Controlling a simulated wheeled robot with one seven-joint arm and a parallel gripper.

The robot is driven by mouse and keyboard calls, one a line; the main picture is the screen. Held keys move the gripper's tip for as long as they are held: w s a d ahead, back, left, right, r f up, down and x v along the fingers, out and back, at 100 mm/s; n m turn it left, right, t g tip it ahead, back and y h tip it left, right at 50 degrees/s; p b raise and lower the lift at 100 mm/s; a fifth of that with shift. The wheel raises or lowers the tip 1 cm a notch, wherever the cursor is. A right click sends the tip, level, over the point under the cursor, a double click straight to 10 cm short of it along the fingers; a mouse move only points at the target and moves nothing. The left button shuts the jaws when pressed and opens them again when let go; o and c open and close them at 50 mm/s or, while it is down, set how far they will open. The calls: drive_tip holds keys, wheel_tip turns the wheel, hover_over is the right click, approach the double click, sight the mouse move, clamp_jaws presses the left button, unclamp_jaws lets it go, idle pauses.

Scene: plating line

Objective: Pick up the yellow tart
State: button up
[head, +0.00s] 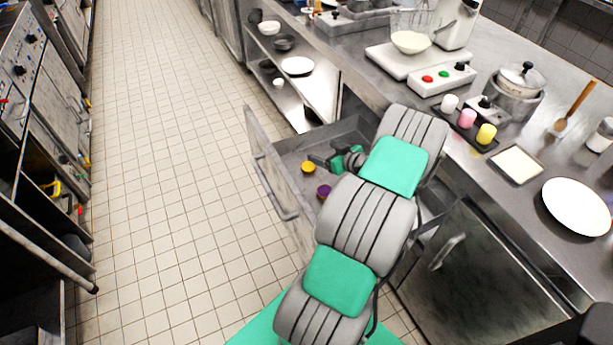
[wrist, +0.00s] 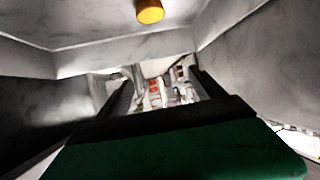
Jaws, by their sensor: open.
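The yellow tart (head: 308,167) is a small round piece lying in the open drawer (head: 285,147), near its left side. It also shows at the top of the wrist view (wrist: 150,11). My gripper (head: 312,160) reaches down into the drawer, with its fingers close to the tart in the head view. In the wrist view my gripper (wrist: 158,88) has its two dark fingers spread apart with nothing held between them, and the tart lies beyond them. A purple tart (head: 324,191) lies in the drawer nearer to me, partly beside my arm.
The drawer walls stand close around my gripper. The steel counter (head: 470,190) at right holds a tray of coloured pieces (head: 467,127), a pot (head: 519,80), a square dish (head: 517,164) and a white plate (head: 577,206). The tiled floor (head: 170,170) at left is clear.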

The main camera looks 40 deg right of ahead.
drive_tip(key=b, duration=0.9)
approach(309, 166)
drive_tip(key=shift+w+d+f, duration=0.15)
drive_tip(key=shift+w+f, duration=0.3)
drive_tip(key=shift+f, duration=0.05)
drive_tip(key=x, duration=0.7)
drive_tip(key=shift+w+r, duration=0.1)
drive_tip(key=shift+w, duration=0.25)
drive_tip(key=c, duration=0.9)
